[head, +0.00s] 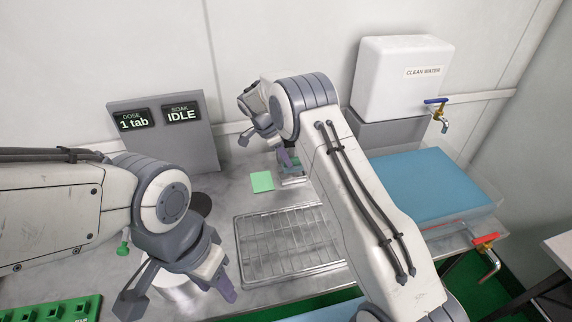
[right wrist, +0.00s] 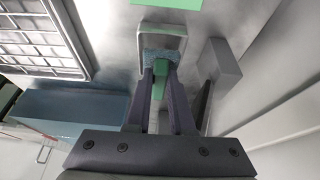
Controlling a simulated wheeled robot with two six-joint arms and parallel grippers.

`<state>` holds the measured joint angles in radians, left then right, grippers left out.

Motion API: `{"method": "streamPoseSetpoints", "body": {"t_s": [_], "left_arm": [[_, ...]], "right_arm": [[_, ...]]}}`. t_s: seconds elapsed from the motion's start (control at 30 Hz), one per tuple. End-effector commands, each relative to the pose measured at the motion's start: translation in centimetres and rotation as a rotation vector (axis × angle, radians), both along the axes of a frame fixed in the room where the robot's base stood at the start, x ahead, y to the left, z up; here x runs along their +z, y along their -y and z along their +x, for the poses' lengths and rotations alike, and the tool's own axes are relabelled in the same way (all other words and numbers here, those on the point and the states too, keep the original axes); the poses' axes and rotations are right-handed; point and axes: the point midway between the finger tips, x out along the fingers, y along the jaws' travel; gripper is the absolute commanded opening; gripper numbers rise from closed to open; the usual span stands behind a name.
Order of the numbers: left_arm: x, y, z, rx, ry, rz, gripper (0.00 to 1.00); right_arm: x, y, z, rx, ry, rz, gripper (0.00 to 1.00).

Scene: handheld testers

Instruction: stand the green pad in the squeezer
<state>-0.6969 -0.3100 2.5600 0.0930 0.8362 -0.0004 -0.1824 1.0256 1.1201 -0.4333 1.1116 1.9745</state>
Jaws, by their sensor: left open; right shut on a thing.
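My right gripper (head: 265,148) is shut on a narrow green piece (right wrist: 161,68), which I take to be the green pad. A speckled blue-grey block (right wrist: 165,54) shows at the fingertips. Ahead of it is a shiny metal rim (right wrist: 163,29), apparently the squeezer, also partly visible in the head view (head: 292,181). The fingers hide much of the held piece, so I cannot tell how deep it sits. My left gripper (head: 180,296) is open and empty, at lower left over the counter.
A flat light-green square (head: 262,181) lies on the counter beside the squeezer. A wire rack (head: 283,245) is in front. A grey display panel (head: 165,140) reads "1 tab" and "IDLE". A white water tank (head: 400,85) and blue-topped basin (head: 420,187) stand right.

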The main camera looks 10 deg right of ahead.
Motion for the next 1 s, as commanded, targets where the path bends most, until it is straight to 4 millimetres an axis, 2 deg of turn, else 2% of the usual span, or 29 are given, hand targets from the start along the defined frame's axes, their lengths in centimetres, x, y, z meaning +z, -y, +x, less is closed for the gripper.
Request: {"method": "streamPoseSetpoints", "body": {"t_s": [0.2, 0.57, 0.6, 0.63, 1.0], "left_arm": [[0.6, 0.0, 0.0, 0.000, 0.000, 0.000, 0.47], [0.1, 0.0, 0.0, 0.000, 0.000, 0.000, 0.47], [0.2, 0.0, 0.0, 0.000, 0.000, 0.000, 0.47], [0.3, 0.0, 0.0, 0.000, 0.000, 0.000, 0.47], [0.7, 0.0, 0.0, 0.000, 0.000, 0.000, 0.47]], "right_arm": [[-3.0, 0.0, -0.1, 0.001, -0.003, -0.001, 0.00], [-3.7, 0.0, -0.1, 0.000, -0.001, 0.000, 0.00], [-3.6, 0.0, -0.1, 0.000, 0.000, 0.000, 0.29], [-3.6, 0.0, -0.1, 0.000, 0.000, 0.000, 0.34], [-3.1, 0.0, -0.1, 0.000, 0.000, 0.000, 0.34]]}}
